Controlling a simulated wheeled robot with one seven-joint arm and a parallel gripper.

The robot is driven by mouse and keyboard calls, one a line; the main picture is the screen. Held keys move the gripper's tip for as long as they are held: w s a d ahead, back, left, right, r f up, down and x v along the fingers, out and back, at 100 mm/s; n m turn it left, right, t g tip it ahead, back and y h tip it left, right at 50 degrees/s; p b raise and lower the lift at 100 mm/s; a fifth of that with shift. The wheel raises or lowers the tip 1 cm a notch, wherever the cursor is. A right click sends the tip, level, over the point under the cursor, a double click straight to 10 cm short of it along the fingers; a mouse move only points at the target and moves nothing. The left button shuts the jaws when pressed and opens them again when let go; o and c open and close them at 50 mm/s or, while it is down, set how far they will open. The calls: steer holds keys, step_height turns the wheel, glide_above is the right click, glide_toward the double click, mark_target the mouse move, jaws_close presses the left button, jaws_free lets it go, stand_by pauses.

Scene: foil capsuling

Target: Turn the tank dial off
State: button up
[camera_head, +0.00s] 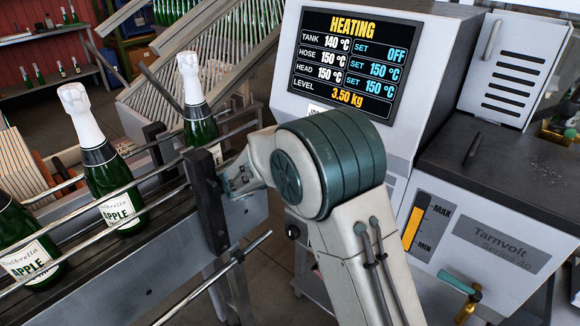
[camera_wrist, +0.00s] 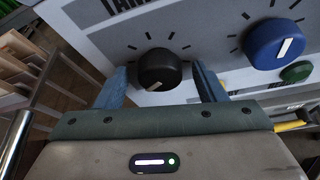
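The black tank dial (camera_wrist: 160,69) is in the wrist view, under a partly cut-off label reading "TAN…". A pale pointer mark shows on its lower part. My gripper (camera_wrist: 160,79) is open, with one blue finger on each side of the dial and a small gap visible at each side. The display (camera_head: 347,62) in the head view reads tank 140 °C with SET OFF; hose and head are set to 150 °C.
A blue dial (camera_wrist: 273,43) and a green knob (camera_wrist: 296,72) sit right of the black dial. In the head view, a conveyor with bottles (camera_head: 117,190) runs left of my arm. The machine's dark top (camera_head: 500,165) is at the right.

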steer(key=v, duration=1.4)
steer(key=shift+b, duration=0.3)
